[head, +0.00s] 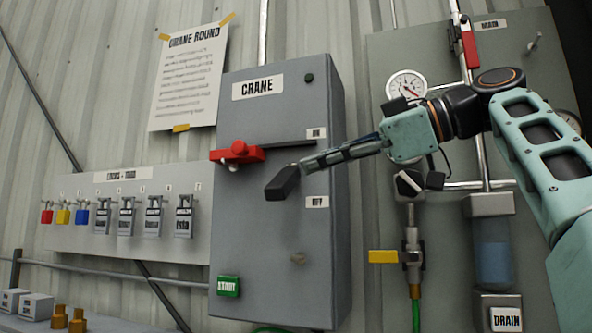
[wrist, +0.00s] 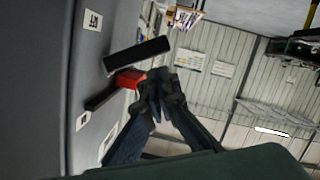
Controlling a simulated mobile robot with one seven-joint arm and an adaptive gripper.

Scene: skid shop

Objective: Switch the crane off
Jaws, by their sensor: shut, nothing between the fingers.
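The grey crane box (head: 250,205), labelled CRANE, hangs on the wall in the head view. Its ON label (head: 316,133) sits above its OFF label (head: 317,202). A red handle (head: 237,153) stands out at the ON label's side of the box; it also shows in the wrist view (wrist: 130,78), at the end of a black bar (wrist: 103,96). My gripper (head: 303,165) is shut and empty, in front of the box between the labels' heights. A dark block (head: 283,182) is just beyond its fingertips; I cannot tell whether they touch.
A green START button (head: 228,286) is low on the box. A lock board (head: 140,180) with several padlocks is at the left. Gauges, pipes and a yellow valve handle (head: 383,256) are at the right, behind my arm.

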